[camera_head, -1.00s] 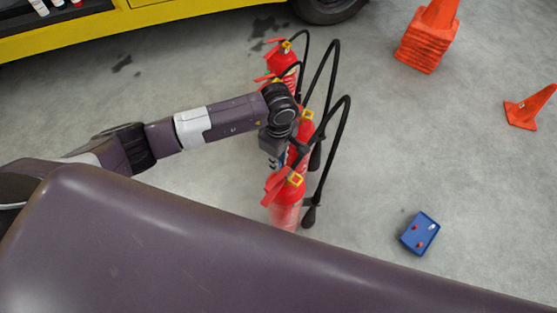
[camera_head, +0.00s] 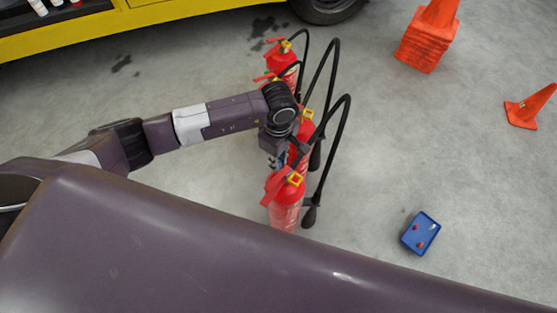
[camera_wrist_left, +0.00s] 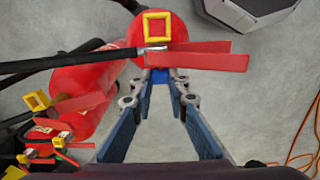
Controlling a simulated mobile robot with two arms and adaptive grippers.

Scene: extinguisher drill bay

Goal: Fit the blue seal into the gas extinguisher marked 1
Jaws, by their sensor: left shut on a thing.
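Red gas extinguishers stand in a row on the floor. The nearest extinguisher (camera_head: 286,214) has a red lever, a yellow square frame and a black hose; no number can be read on it. My left gripper (camera_head: 279,165) is right at its head, on the far side of the lever. In the left wrist view the extinguisher (camera_wrist_left: 181,29) is at the top, and the fingertips (camera_wrist_left: 160,83) close on a small blue seal (camera_wrist_left: 160,75) just at the lever's edge. The lever partly hides the seal, so I cannot tell whether it touches the valve. My right gripper is out of view.
More extinguishers (camera_head: 283,62) stand close behind, with hoses (camera_head: 335,140) arching to the right. A blue tray (camera_head: 408,243) with small red and white pieces lies on the floor at right. Orange cones (camera_head: 424,48) and a yellow vehicle (camera_head: 160,14) are farther back.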

